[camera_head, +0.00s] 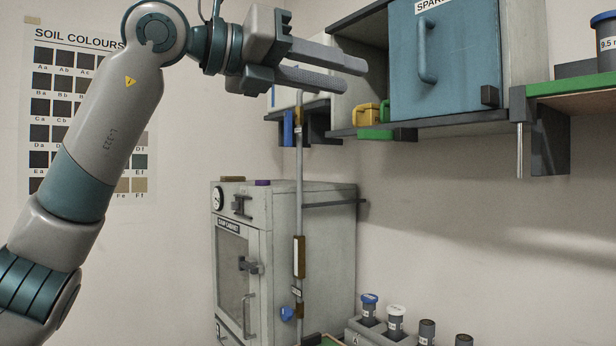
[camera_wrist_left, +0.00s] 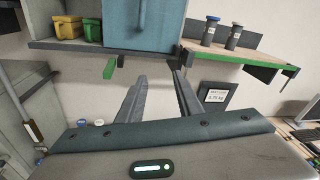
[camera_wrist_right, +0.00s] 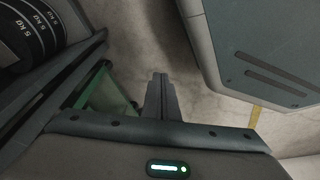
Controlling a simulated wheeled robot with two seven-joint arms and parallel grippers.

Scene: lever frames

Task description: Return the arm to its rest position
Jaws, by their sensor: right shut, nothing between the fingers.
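My left arm reaches up from the lower left of the head view. Its left gripper (camera_head: 354,76) is raised in front of the shelf, and its two fingers point right with a gap between them. The left wrist view shows the same left gripper (camera_wrist_left: 159,78) with its fingers apart and nothing between them. My right gripper (camera_wrist_right: 160,76) shows only in the right wrist view. Its fingers are together and empty, pointing over a pale floor.
A grey cabinet (camera_head: 334,230) stands below. Capped vials (camera_head: 395,317) stand lower right. Black weights (camera_wrist_right: 35,30) lie left of the right gripper.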

